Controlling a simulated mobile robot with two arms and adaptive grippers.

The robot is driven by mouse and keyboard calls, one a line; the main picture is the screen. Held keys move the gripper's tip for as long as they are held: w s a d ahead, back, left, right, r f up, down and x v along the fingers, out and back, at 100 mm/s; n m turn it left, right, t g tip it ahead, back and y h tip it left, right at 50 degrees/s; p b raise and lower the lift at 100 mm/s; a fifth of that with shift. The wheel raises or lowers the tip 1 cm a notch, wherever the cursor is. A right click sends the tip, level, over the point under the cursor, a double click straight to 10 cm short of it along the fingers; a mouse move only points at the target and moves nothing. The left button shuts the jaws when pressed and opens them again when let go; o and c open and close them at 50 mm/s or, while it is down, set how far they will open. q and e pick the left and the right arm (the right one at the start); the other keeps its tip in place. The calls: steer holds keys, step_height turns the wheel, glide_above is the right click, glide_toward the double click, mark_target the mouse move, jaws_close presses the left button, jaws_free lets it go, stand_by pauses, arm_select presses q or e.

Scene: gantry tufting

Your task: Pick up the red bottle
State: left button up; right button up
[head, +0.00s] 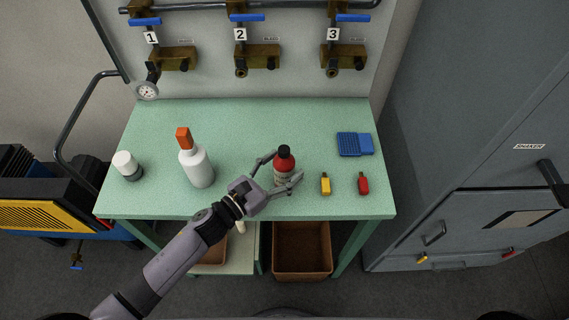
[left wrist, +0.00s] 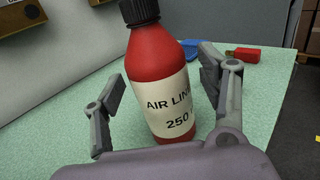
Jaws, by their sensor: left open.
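The red bottle (head: 284,163) stands upright on the green table, with a black cap and a pale label. In the left wrist view the red bottle (left wrist: 160,80) fills the middle, its label reading "AIR LIN…" and "250". My left gripper (head: 278,173) reaches in from the lower left with its fingers spread on either side of the bottle. In the left wrist view the fingers of my left gripper (left wrist: 165,115) are open; the left finger is clearly apart from the bottle, the right one is nearer. My right gripper is not in view.
A white bottle with an orange top (head: 198,167) and a white-lidded jar (head: 126,164) stand left on the table (head: 250,120). A yellow tag (head: 325,184), a red tag (head: 363,183) and a blue tray (head: 354,145) lie right. Numbered valves (head: 258,55) hang behind. A grey cabinet (head: 460,150) stands right.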

arm_select(q)
steer(key=shift+w+d, duration=0.3)
steer(key=c, duration=1.5)
